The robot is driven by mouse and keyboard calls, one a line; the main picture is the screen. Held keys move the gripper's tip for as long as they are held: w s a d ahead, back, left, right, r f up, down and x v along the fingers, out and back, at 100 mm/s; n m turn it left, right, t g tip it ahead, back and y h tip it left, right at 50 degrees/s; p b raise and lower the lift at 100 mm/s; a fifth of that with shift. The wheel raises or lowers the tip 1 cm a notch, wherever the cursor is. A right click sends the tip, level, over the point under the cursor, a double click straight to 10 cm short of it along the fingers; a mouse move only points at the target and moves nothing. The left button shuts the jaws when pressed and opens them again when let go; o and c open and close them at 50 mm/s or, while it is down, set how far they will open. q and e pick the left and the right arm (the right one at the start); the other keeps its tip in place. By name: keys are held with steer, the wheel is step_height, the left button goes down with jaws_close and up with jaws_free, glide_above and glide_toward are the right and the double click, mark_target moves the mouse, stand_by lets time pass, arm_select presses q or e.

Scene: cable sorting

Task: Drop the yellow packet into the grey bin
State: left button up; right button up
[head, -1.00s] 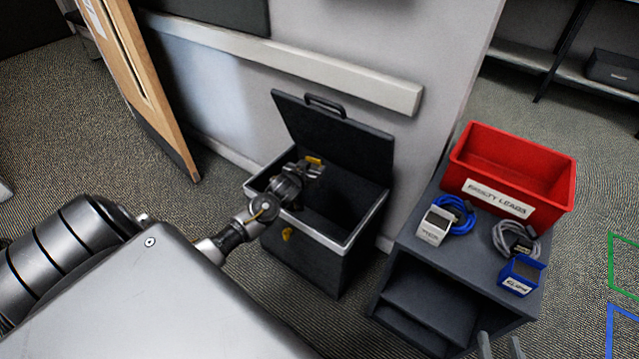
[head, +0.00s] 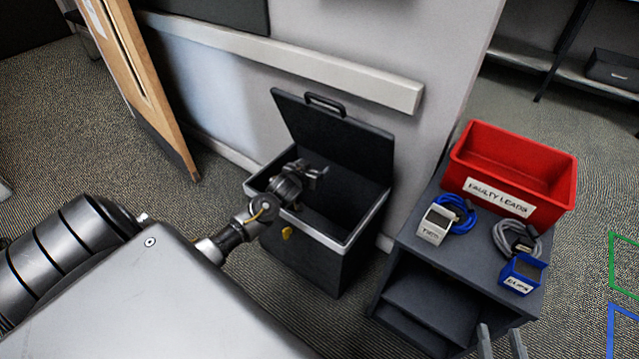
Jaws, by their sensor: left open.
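The dark grey bin (head: 312,262) stands on the floor against the wall, with a pale rim and its lid (head: 335,135) raised. A small yellow mark shows on its front. My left gripper (head: 318,172) is over the bin's opening, towards its back left, open with nothing visible in it. The yellow packet is not in view; the gripper, the bin walls and the dark inside hide part of the bin's interior. My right gripper (head: 501,340) shows only as two separated fingers at the bottom edge, open and empty.
A dark shelf unit (head: 415,262) right of the bin carries a red "faulty leads" tub (head: 562,192), a white holder (head: 434,228), a blue cable (head: 462,214), a grey cable (head: 504,237) and a blue box (head: 520,270). A wooden door (head: 150,85) stands at the left.

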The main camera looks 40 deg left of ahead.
arm_select(q)
steer(key=p+v, duration=0.3)
steer(key=v, duration=0.7)
steer(key=shift+s, duration=0.4)
arm_select(e)
steer(key=s+d+f+m+g+h, duration=0.2)
steer(key=s+d+f+g+h, duration=0.2)
steer(key=f, duration=0.5)
steer(key=d+g, duration=0.2)
steer(key=d, duration=0.1)
steer(key=shift+d+g+h, duration=0.2)
steer(key=shift+g+h, duration=0.1)
steer(key=shift+h, duration=0.1)
arm_select(q)
steer(key=shift+d+r, duration=0.1)
arm_select(e)
steer(key=shift+s+f, duration=0.1)
